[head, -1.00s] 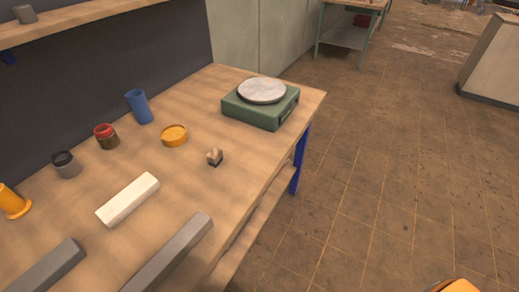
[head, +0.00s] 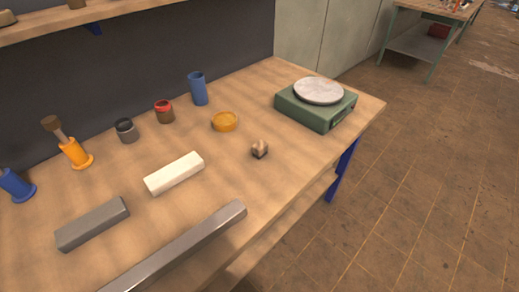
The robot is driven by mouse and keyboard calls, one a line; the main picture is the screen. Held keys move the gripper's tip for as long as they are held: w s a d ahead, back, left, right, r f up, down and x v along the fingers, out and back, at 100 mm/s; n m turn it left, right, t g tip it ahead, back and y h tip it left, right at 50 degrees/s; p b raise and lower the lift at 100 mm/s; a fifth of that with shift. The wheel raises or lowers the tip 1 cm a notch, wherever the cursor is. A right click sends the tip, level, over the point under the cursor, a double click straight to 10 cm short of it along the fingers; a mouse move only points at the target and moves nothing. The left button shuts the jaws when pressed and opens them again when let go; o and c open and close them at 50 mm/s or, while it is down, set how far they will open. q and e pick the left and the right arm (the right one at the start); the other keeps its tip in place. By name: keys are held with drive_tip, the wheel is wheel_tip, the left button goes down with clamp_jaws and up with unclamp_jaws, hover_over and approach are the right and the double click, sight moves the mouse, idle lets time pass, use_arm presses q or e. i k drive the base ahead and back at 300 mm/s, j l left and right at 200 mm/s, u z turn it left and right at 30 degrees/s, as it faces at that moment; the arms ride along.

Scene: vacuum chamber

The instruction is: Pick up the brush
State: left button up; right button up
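A brush-like tool with a brown block-shaped top (head: 50,123) and a thin shaft stands tilted in an orange holder (head: 75,153) with a round base, at the left of the workbench. Its lower end is hidden inside the holder. A small brown and pale block-like object (head: 260,149) lies near the bench's middle; it is too small to tell what it is. Neither of my grippers is in view.
The wooden bench (head: 300,165) holds a blue holder (head: 16,185), jars (head: 126,130), a blue cup (head: 198,88), an amber dish (head: 224,121), a white block (head: 174,173), grey bars (head: 92,224) and a green scale-like device (head: 316,107).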

sight(260, 149)
drive_tip(key=l+u, duration=0.5)
drive_tip(key=k+l+u, duration=0.1)
drive_tip(key=l+u, duration=0.4)
drive_tip(key=k+l+u, duration=0.15)
drive_tip(key=l+u, duration=0.3)
drive_tip(key=k+l+u, duration=0.2)
drive_tip(key=u, duration=0.3)
drive_tip(key=l, duration=0.1)
